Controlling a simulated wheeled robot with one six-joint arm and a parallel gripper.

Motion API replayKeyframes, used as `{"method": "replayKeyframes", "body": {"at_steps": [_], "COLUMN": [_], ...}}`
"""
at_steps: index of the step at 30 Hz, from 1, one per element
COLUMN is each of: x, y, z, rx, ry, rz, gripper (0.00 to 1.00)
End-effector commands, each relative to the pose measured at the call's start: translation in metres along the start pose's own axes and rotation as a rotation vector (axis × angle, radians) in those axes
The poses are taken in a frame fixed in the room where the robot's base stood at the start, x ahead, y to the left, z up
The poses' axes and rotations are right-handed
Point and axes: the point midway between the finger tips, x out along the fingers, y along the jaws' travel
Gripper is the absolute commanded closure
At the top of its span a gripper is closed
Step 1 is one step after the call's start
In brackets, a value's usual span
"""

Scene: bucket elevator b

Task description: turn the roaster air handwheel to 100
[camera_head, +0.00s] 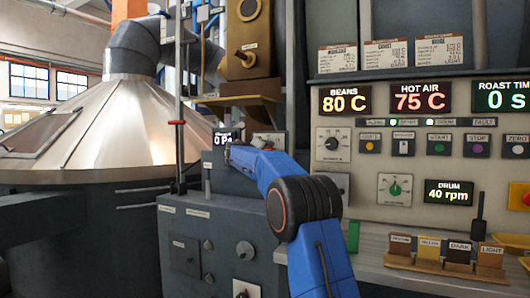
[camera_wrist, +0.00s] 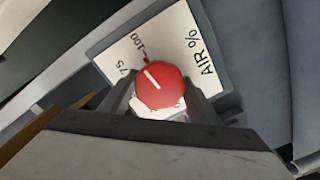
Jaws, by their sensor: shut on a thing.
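The roaster air handwheel is a red round knob (camera_wrist: 163,88) with a white pointer line, in the middle of the wrist view. It sits in front of a white plate (camera_wrist: 185,45) marked "AIR %", with 75 and 100 readable. The pointer line aims up-left, between the 75 and 100 labels and closer to 100. My gripper (camera_wrist: 163,98) is shut on the knob, with one dark finger on each side of it. The lower part of the scale is hidden by the knob and my gripper. In the head view my blue arm covers most of this area.
A small display reading "0 Pa" (camera_head: 222,138) is left of my arm's end. A control panel (camera_head: 420,145) with buttons and readouts stands to the right, above a shelf with several sample holders (camera_head: 458,252). A large metal cone hood (camera_head: 95,120) is at left.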

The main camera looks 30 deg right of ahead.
Motion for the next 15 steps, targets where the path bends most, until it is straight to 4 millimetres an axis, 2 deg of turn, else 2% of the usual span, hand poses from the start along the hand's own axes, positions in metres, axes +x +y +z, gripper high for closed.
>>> {"method": "replayKeyframes", "body": {"at_steps": [15], "x": [0.0003], "y": [-0.0028], "z": [0.0015], "rx": [0.123], "ry": [-0.002], "rz": [-0.004], "gripper": [0.67]}}
